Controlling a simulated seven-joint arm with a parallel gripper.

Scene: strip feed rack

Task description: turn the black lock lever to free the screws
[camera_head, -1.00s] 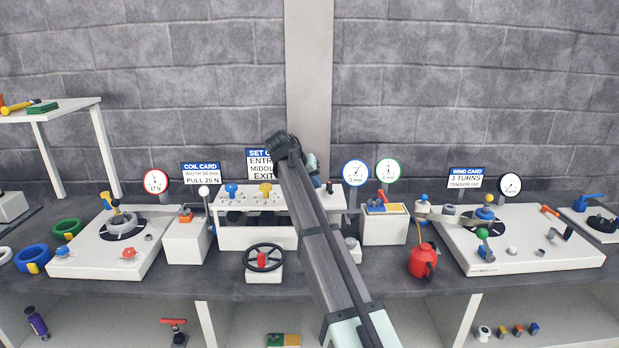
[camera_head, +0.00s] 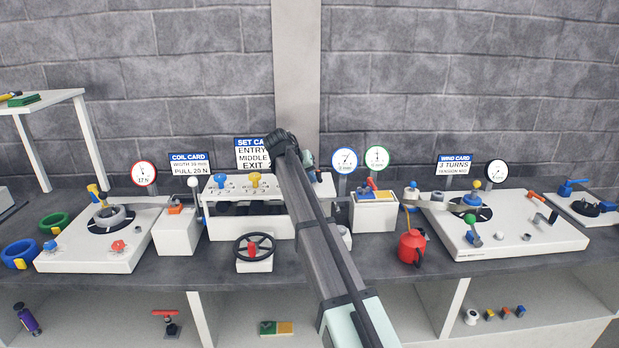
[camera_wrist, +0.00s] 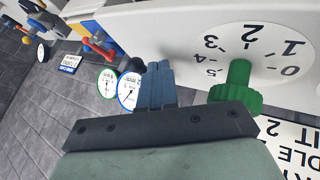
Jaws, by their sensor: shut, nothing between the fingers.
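The white feed rack (camera_head: 222,222) stands at mid-bench, with a blue screw (camera_head: 220,180) and a yellow screw (camera_head: 254,180) on top. In the wrist view a green screw (camera_wrist: 236,84) stands on a numbered dial (camera_wrist: 258,55), just right of my fingers. My gripper (camera_wrist: 158,68) is shut and empty, its fingertips close to the rack's face in that view. In the head view my arm hides part of the rack and most of the gripper. A small dark piece (camera_head: 318,176) at the rack's right end may be the black lock lever; I cannot tell its angle.
A black handwheel (camera_head: 254,252) is in front of the rack. A white box with a red lever (camera_head: 374,215) and a red oil can (camera_head: 411,247) stand to the right. Round gauges (camera_head: 344,160) rise behind. Bare bench lies before the handwheel.

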